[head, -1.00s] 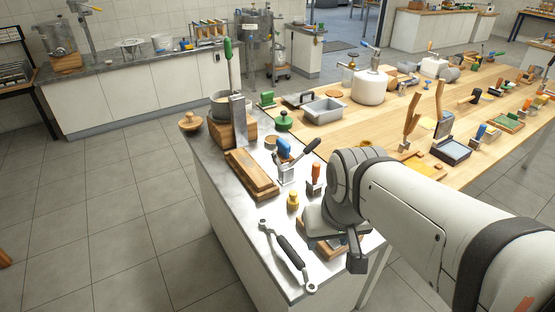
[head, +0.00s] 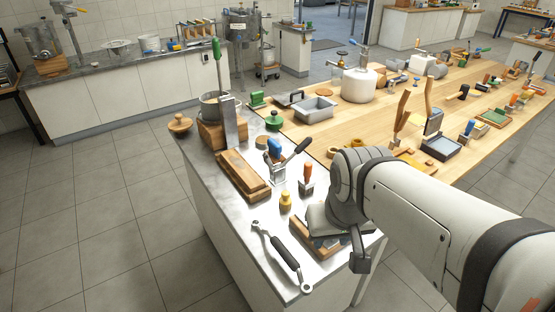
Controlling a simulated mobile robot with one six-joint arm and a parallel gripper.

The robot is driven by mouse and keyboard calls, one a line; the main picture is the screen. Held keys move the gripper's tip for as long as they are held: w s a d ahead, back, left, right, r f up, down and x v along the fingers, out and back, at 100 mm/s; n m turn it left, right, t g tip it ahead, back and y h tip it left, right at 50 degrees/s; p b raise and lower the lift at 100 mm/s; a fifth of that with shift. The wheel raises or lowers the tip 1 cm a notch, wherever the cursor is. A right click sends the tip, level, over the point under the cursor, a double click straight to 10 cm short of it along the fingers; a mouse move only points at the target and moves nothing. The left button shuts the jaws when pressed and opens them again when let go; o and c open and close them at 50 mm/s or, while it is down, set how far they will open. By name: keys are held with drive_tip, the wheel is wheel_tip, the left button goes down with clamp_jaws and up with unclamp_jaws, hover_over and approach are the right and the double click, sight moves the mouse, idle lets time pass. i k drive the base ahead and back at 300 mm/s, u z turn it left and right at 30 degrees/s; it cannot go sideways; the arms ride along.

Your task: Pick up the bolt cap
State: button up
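I cannot tell for certain which piece is the bolt cap. A small yellow knob-shaped piece (head: 286,201) stands upright on the steel-topped counter (head: 243,215) and may be it. My gripper (head: 352,254) hangs over the counter's right edge, to the right of the yellow piece and apart from it. One dark finger shows; the rest is hidden by the wrist, so its opening does not show. A wood-edged block (head: 313,238) lies partly hidden under my wrist.
A black-handled wrench (head: 283,255) lies at the counter front. An orange-handled tool (head: 307,175), a blue-and-black lever clamp (head: 279,160) and a wooden block (head: 244,176) stand close behind the yellow piece. A long wooden table (head: 345,125) crowded with tools adjoins behind.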

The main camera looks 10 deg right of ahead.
sight(286, 202)
drive_tip(key=z, duration=3.15)
drive_tip(key=k, duration=1.95)
drive_tip(key=u, duration=1.7)
drive_tip(key=i, duration=1.05)
drive_tip(key=u, duration=0.05)
